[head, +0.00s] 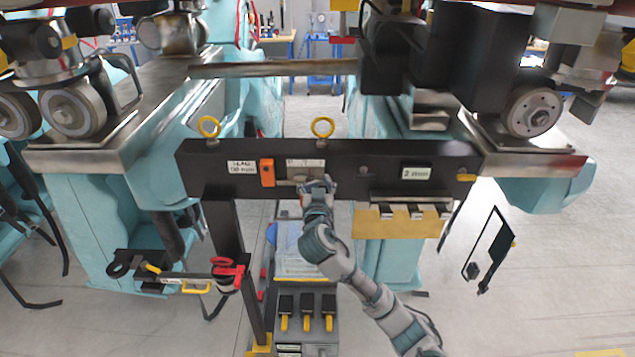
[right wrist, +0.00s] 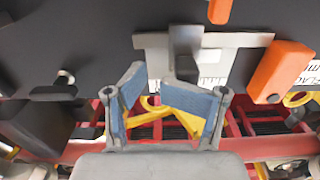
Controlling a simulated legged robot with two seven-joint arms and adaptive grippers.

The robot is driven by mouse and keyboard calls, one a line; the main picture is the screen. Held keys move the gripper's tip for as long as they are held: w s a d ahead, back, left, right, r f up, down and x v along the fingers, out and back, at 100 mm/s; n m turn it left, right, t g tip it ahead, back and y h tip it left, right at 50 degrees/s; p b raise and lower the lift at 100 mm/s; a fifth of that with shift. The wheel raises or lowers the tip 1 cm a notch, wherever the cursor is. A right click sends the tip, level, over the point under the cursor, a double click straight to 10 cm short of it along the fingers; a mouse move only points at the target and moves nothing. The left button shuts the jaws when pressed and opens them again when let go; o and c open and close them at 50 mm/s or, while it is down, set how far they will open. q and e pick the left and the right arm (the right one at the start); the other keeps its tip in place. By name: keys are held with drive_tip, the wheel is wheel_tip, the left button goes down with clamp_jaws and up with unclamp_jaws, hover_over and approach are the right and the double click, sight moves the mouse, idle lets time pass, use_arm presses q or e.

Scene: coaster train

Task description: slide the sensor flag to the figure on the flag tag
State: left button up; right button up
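The sensor flag appears to be the grey metal plate with an upright tab (right wrist: 205,42) in the right wrist view, set over a white scale (right wrist: 215,72). In the head view, the scale strip (head: 305,165) is on the black beam. A white tag (head: 242,167), seemingly the flag tag, is left of an orange block (head: 267,172); its figure is too small to read surely. My right gripper (head: 318,188) is in front of the beam below the scale. In the right wrist view its blue-padded fingers (right wrist: 152,80) are apart and empty, beside the tab. My left gripper is out of view.
A tag reading about 2 mm (head: 415,174) is on the beam's right part. Yellow eye rings (head: 323,126) stand on top of the beam (head: 370,165). A yellow-edged bracket (head: 400,222) hangs at the right. A box with yellow-handled switches (head: 307,312) stands below.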

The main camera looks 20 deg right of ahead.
drive_tip(key=shift+d, duration=0.45)
drive_tip(key=shift+s, duration=0.15)
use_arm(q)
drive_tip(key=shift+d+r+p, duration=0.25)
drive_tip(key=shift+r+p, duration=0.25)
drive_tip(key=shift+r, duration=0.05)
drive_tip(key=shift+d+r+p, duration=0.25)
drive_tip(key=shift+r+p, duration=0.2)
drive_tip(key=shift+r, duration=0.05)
use_arm(e)
drive_tip(key=v, duration=2)
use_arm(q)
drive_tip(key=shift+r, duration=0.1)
use_arm(e)
drive_tip(key=shift+a+r, duration=0.1)
drive_tip(key=shift+a, duration=0.05)
drive_tip(key=shift+r, duration=0.15)
wheel_tip(320, 180, up, 10)
drive_tip(key=shift+w, duration=0.2)
